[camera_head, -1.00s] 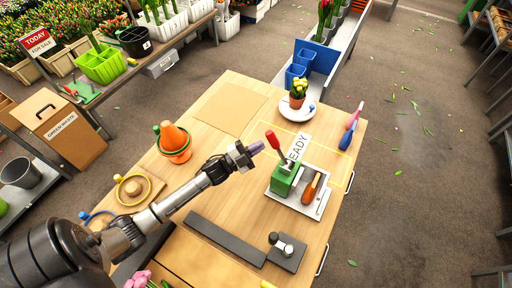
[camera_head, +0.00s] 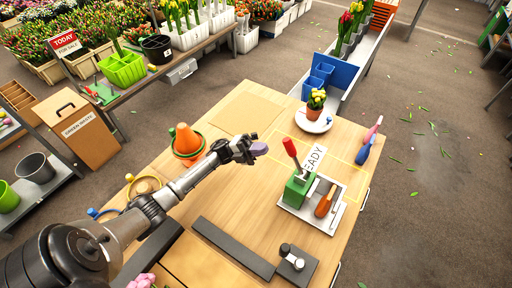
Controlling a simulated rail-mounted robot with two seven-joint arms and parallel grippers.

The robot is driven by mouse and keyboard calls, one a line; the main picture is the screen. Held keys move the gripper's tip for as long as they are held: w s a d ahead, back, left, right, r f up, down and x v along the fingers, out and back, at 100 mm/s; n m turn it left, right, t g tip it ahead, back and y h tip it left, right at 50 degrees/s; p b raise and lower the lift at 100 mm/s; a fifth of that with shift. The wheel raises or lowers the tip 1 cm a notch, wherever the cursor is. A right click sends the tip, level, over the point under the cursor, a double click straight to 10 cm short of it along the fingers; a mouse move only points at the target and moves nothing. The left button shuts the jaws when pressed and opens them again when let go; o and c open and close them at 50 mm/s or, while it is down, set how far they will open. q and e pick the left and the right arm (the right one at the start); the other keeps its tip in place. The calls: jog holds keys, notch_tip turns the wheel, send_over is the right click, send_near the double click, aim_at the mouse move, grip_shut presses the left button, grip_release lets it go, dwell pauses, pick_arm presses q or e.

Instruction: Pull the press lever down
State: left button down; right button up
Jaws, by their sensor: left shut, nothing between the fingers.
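The press has a green block body (camera_head: 299,189) on a light grey tray, with a lever whose red handle (camera_head: 290,147) points up and leans slightly to the left. A sign reading "EADY", its first letter hidden, lies behind the lever. My left gripper (camera_head: 260,149), with purplish fingertips, is shut and empty. It is left of the red handle, with a visible gap between them in the camera_head view. Its height relative to the handle is hard to tell. My right gripper is not in view.
An orange-handled tool (camera_head: 325,202) lies on the tray beside the press. A potted yellow flower (camera_head: 316,101) stands on a white saucer behind it. Orange cones (camera_head: 187,141) stand at left. A dark bar (camera_head: 232,247) lies in front. Pink and blue bottle-like items are near the right edge.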

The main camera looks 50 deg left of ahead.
pick_arm(q)
jog(key=shift+p+x, duration=0.4)
jog(key=shift+x, duration=2.5)
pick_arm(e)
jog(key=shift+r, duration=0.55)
pick_arm(q)
jog(key=shift+r, duration=0.1)
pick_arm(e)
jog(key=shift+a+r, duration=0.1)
